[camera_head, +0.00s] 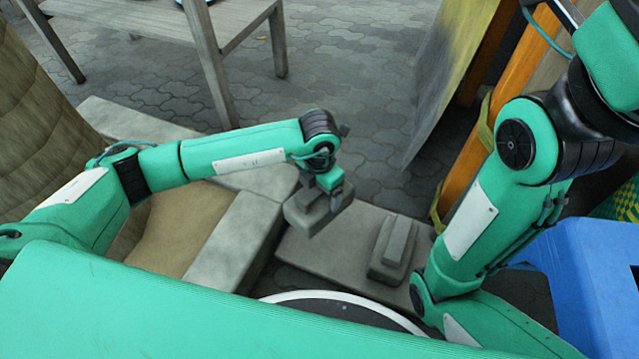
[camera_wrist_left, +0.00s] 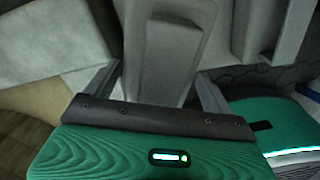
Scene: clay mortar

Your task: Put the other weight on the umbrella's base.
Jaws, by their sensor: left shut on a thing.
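My left gripper (camera_head: 330,183) is shut on a grey block-shaped weight (camera_head: 312,214) by its raised handle. The held weight is over the left part of a flat grey slab (camera_head: 330,258), which looks like the umbrella's base; whether it touches the slab I cannot tell. A second, similar grey weight (camera_head: 388,266) with a raised bar sits on the slab's right part. In the left wrist view, the held weight's handle (camera_wrist_left: 168,60) is between the two fingers, and another grey block (camera_wrist_left: 288,35) shows at the right. My right gripper is out of view.
A low stone ledge (camera_head: 232,242) borders the slab on the left. An orange post (camera_head: 462,185) and a leaning board (camera_head: 450,75) stand to the right behind it. A blue crate (camera_head: 595,265) is at the right, a wooden bench (camera_head: 150,22) at the back. Paving between is clear.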

